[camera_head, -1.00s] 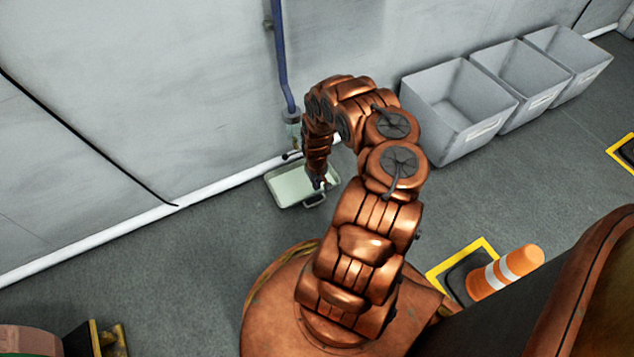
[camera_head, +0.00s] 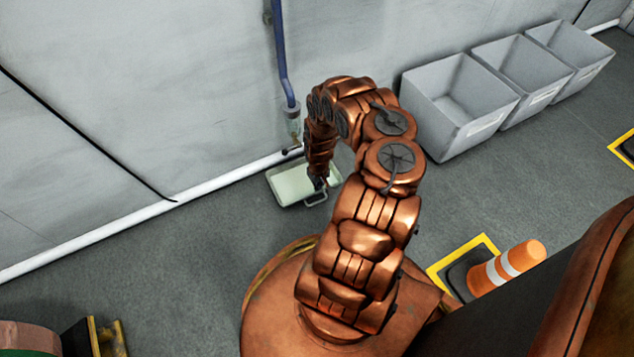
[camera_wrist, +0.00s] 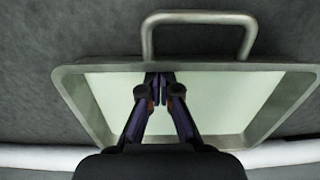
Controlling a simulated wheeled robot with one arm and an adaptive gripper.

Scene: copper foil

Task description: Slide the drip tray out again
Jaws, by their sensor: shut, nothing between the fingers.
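The drip tray (camera_head: 292,186) is a shallow pale green-grey tray on the floor against the wall base, under a blue pipe. Its handle (camera_head: 315,199) points away from the wall, and the handle also shows at the top of the wrist view (camera_wrist: 200,20). My gripper (camera_wrist: 164,76) is shut and empty. In the wrist view its fingertips appear over the tray, just inside the rim on the handle side. I cannot tell whether they touch the rim. In the head view my wrist hides part of the tray's right side.
Several grey bins (camera_head: 458,105) stand along the wall to the right. An orange and white cone (camera_head: 507,270) is at lower right. The floor left of the tray is clear.

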